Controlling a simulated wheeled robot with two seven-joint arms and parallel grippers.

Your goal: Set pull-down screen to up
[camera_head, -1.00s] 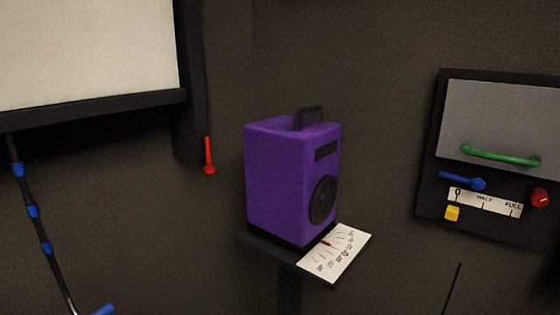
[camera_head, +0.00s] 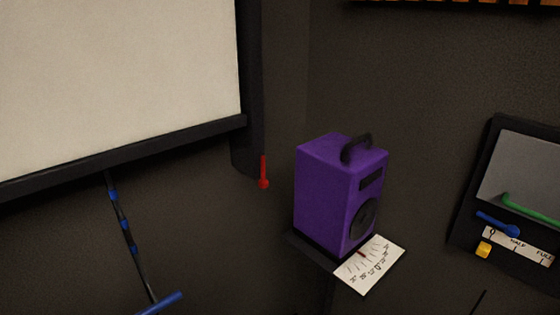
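The pull-down screen (camera_head: 120,85) is a pale sheet in the upper left, with a dark bottom bar (camera_head: 130,155) that slants up to the right. Below the bar hangs a dark pull rod (camera_head: 130,240) with blue bands and a blue crosspiece (camera_head: 162,304) at its lower end. A red lever (camera_head: 264,172) is on the wall just right of the screen's dark side post (camera_head: 250,90). Neither of my grippers is in the view.
A purple speaker (camera_head: 340,190) with a black handle stands on a small dark shelf beside a white dial card (camera_head: 370,265). At right is a dark panel with a green handle (camera_head: 535,208), a blue lever (camera_head: 498,224) and a yellow knob (camera_head: 483,249).

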